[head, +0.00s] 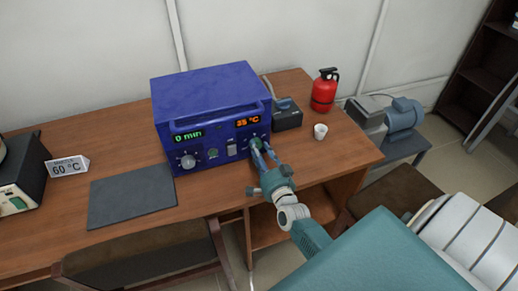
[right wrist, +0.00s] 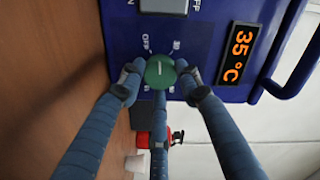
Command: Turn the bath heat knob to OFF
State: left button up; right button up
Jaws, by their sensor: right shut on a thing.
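The blue bath unit (head: 212,90) stands on the wooden desk, with an orange 35 °C display (head: 248,121) at the right of its front panel. The green heat knob (right wrist: 160,71) is below that display and carries a short white line. Labels including OFF surround it in the right wrist view; I cannot tell which one the line points at. My right gripper (head: 262,150) reaches the panel from the front, and its fingers (right wrist: 160,88) are closed around the knob. In the head view the fingers mostly hide the knob. My left gripper is not in view.
The panel also has a 0 min display (head: 188,136), a left dial (head: 188,161) and a white switch (head: 232,150). A red extinguisher (head: 324,90) and a white cup (head: 320,131) stand to the right. A dark mat (head: 131,196) lies front left; chairs (head: 150,255) stand before the desk.

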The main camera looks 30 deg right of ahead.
jog(key=n, duration=0.2)
jog(key=n+p, duration=0.1)
jog(key=n, duration=0.1)
jog(key=shift+d+r+n, duration=0.15)
jog(key=shift+n, duration=0.25)
jog(key=shift+r, duration=0.1)
dwell(0.3)
jog(key=o, duration=1.2)
jog(key=shift+c, duration=0.2)
jog(key=shift+s, duration=0.1)
jog(key=shift+s+f, duration=0.25)
jog(key=shift+s, duration=0.1)
jog(key=v, duration=1.1)
jog(key=shift+s+r, duration=0.1)
jog(key=shift+r, duration=0.1)
